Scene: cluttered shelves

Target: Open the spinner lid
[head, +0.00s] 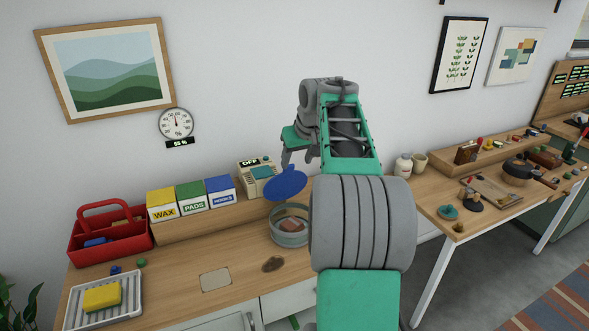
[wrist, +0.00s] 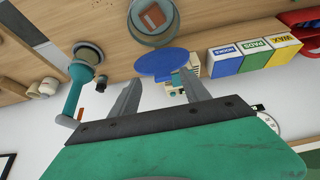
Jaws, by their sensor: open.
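The spinner is a round grey-blue tub (head: 289,238) on the wooden bench, with its blue lid (head: 285,184) raised and tilted up at the back. The tub's mouth is uncovered and a brown block (head: 291,225) shows inside. In the wrist view, which is upside down, the tub (wrist: 136,30) is at the top and the lid (wrist: 160,65) below it. My gripper (wrist: 158,82) is open and empty, its two fingers spread near the lid. In the head view my gripper (head: 290,150) is above and behind the lid. I cannot tell whether a finger touches the lid.
A device reading OFF (head: 262,175) stands behind the lid. WAX (head: 163,205), PADS and HOOKS boxes stand left, beside a red caddy (head: 108,235). A teal post-like tool (wrist: 75,92) stands beside the tub in the wrist view. A brown lump (head: 272,264) lies in front.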

